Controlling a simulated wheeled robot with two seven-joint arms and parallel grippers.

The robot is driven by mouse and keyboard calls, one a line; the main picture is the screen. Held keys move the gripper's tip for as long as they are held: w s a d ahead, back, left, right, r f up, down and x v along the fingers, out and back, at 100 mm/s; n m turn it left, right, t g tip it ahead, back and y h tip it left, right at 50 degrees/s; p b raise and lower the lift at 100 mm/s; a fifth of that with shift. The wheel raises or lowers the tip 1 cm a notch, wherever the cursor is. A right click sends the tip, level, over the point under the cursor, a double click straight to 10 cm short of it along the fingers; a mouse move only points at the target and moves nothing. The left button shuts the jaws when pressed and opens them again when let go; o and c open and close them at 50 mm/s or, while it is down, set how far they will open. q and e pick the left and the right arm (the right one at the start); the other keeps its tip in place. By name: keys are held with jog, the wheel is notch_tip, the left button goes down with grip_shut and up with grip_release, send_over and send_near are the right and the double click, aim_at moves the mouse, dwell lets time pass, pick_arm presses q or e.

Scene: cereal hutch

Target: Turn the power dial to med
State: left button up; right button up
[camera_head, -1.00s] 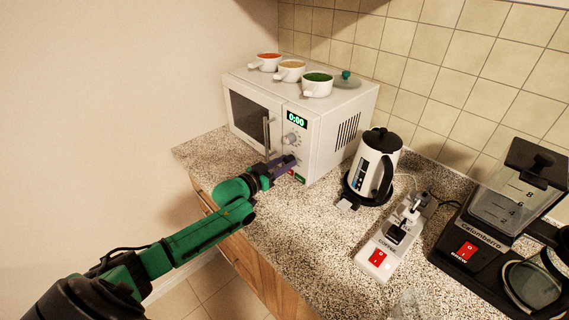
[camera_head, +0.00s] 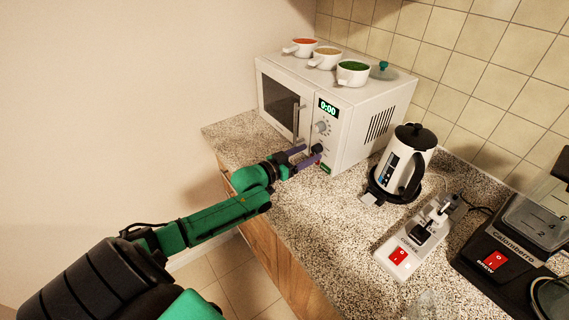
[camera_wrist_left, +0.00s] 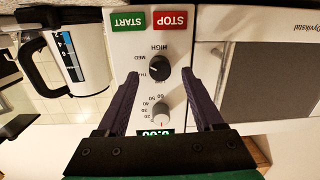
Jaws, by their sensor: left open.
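The black power dial (camera_head: 317,148) is the lower knob on the front panel of the white microwave (camera_head: 364,125). In the left wrist view, which is upside down, the dial (camera_wrist_left: 159,67) has HIGH and MED printed around it. Its pointer is too small to read surely. My left gripper (camera_head: 311,154) is open in front of the panel. In the wrist view its two purple fingers (camera_wrist_left: 162,80) reach out on either side of the dial, with gaps to it; contact does not show. My right gripper is in neither view.
A pale timer knob (camera_wrist_left: 160,115) sits beside the dial, with green START (camera_wrist_left: 129,21) and red STOP (camera_wrist_left: 171,20) buttons on its other side. Bowls (camera_head: 353,73) stand on the microwave.

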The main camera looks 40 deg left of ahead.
pick_arm(q)
jog(key=v, duration=1.2)
jog(key=shift+s, duration=0.25)
